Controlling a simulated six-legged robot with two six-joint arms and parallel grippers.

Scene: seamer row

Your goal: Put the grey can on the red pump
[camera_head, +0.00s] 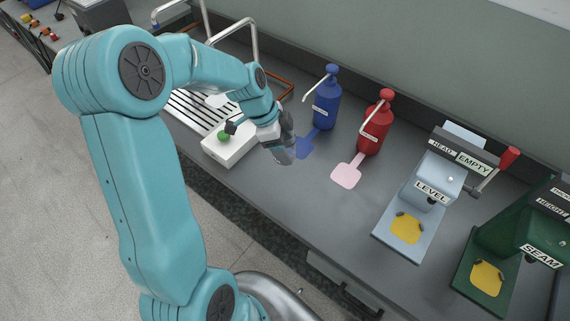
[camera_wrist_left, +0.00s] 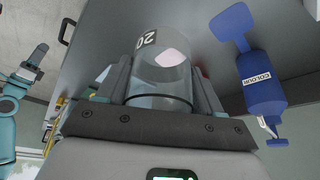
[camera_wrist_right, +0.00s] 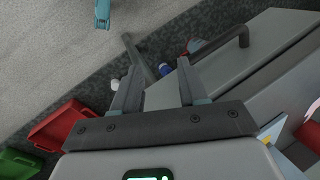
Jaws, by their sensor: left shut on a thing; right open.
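The grey can (camera_wrist_left: 160,85) is see-through, with a dark-numbered white label, and sits between the fingers of my left gripper (camera_head: 284,142). My left gripper is shut on it and holds it near the blue pump's pad, left of the red pump. The red pump (camera_head: 375,130) stands at the back of the counter with a spout and a white label. Its pink pad (camera_head: 347,175) lies in front of it. A pale pink patch shows through the can in the left wrist view. My right gripper (camera_wrist_right: 158,68) is open and empty.
A blue pump (camera_head: 326,100) with a blue pad (camera_head: 305,147) stands left of the red one. A white box (camera_head: 232,150) with a green button is left of my left gripper. A pale-blue LEVEL machine (camera_head: 392,237) and a green SEAM machine (camera_head: 470,300) stand right.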

